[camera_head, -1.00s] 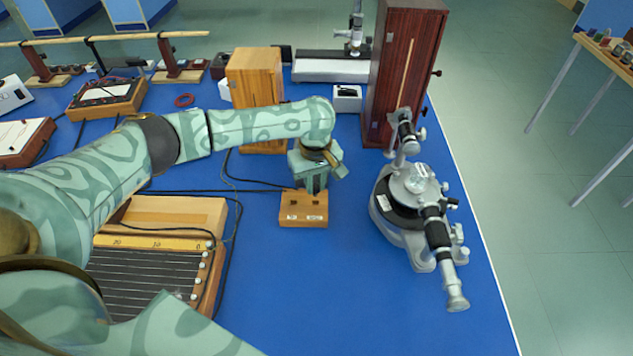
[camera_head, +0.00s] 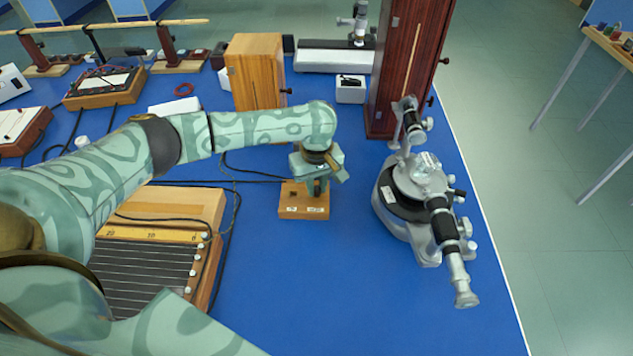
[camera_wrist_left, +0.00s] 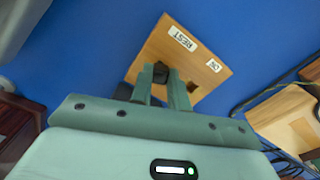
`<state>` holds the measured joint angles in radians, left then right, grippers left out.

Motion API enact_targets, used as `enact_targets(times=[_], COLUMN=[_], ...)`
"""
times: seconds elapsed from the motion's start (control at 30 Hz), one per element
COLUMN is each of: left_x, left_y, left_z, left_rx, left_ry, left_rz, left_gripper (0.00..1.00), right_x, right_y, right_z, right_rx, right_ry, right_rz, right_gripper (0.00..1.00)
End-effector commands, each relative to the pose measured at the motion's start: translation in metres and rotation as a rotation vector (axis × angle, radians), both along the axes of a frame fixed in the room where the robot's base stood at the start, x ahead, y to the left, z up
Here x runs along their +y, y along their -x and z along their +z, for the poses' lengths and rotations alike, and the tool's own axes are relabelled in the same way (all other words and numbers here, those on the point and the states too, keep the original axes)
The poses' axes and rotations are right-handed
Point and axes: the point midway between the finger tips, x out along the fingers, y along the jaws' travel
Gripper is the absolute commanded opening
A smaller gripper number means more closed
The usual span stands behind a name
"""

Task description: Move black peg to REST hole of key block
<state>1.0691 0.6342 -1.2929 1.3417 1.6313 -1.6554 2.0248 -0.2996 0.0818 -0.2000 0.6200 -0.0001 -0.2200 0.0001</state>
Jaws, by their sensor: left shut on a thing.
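The wooden key block (camera_head: 303,205) stands on the blue bench top in the middle of the head view. In the left wrist view the block (camera_wrist_left: 160,42) has a REST label and an ON label. My left gripper (camera_head: 318,189) points down over the block's right part. It is shut on the black peg (camera_wrist_left: 160,73), whose dark end shows between the fingers on the REST side. A dark hole (camera_head: 292,193) shows at the block's left part, by the other label. The fingers hide the peg's lower end, so I cannot tell whether it is in the hole. My right gripper is out of view.
A spectrometer (camera_head: 425,205) stands to the right, near the bench edge. A dark wooden cabinet (camera_head: 405,65) and a lighter wooden box (camera_head: 255,75) stand behind. A wired board (camera_head: 150,260) lies at the left. The bench in front of the block is clear.

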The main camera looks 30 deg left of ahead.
Motion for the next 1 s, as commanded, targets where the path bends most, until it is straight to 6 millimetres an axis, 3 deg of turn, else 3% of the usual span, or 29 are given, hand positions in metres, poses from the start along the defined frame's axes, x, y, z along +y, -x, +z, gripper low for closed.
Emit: enact_targets(times=[0.1, 0.13, 0.2, 0.57, 0.67, 1.0], left_x=[0.000, 0.000, 0.000, 0.000, 0.000, 0.000], left_y=[0.000, 0.000, 0.000, 0.000, -0.001, -0.001], left_z=[0.000, 0.000, 0.000, 0.007, 0.023, 0.116], left_rx=[0.000, 0.000, 0.000, -0.001, -0.004, -0.005], left_ry=[0.000, 0.000, 0.000, 0.000, 0.001, 0.000], left_rz=[0.000, 0.000, 0.000, -0.001, -0.001, 0.000], left_gripper=[0.00, 0.23, 0.42, 0.43, 0.43, 0.43], right_x=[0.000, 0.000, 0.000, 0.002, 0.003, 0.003], right_y=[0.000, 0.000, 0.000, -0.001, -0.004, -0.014], right_z=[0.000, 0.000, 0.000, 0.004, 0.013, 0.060], right_rx=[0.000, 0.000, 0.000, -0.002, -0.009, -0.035], right_ry=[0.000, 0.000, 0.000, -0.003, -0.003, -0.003], right_rz=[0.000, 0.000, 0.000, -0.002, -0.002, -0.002], right_gripper=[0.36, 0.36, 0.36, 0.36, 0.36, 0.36])
